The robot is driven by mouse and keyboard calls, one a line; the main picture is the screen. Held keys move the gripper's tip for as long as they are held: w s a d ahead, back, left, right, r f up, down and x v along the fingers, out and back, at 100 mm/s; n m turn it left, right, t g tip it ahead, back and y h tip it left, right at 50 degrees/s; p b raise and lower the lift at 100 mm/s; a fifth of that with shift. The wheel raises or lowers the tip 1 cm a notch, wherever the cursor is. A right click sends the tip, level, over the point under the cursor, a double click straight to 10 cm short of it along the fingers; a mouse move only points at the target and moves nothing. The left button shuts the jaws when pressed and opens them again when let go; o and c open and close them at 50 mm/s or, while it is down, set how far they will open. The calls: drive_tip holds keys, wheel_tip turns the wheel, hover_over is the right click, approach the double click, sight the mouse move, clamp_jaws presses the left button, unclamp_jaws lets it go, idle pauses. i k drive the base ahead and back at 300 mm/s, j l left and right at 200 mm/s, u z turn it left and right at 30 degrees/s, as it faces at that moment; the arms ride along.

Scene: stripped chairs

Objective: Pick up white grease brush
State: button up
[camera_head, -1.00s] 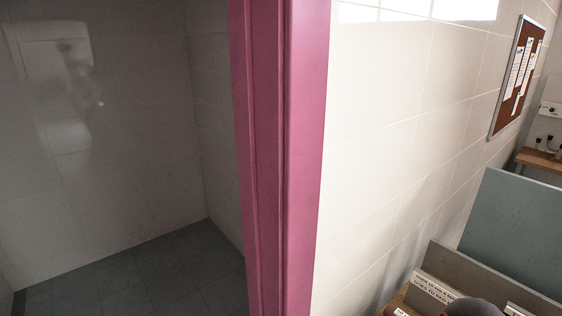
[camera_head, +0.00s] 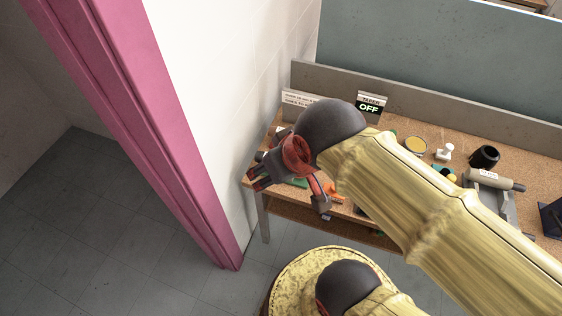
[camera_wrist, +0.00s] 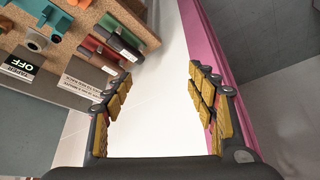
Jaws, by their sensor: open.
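My gripper (camera_head: 290,188) is at the left end of a cork-topped workbench (camera_head: 408,126). Its jaws are open and empty in the wrist view (camera_wrist: 160,74), with white wall between them. I cannot pick out a white grease brush for certain. A small white object (camera_head: 444,152) stands on the bench, right of the gripper and beyond my arm, but I cannot tell if it is the brush. My arm hides part of the bench top.
An OFF sign (camera_head: 369,106) stands at the bench's back board. Right of my arm are a black cup (camera_head: 485,157) and a grey tool with a roller (camera_head: 490,179). Red (camera_wrist: 109,32) and green (camera_wrist: 101,52) labelled items lie near the bench edge. A pink door frame (camera_head: 150,120) stands left.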

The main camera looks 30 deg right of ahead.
sight(444, 156)
drive_tip(key=z, duration=2.5)
drive_tip(key=i+l+u, duration=0.1)
drive_tip(key=i, duration=0.15)
drive_tip(key=i+l, duration=0.15)
drive_tip(key=i, duration=0.15)
drive_tip(key=u, duration=0.05)
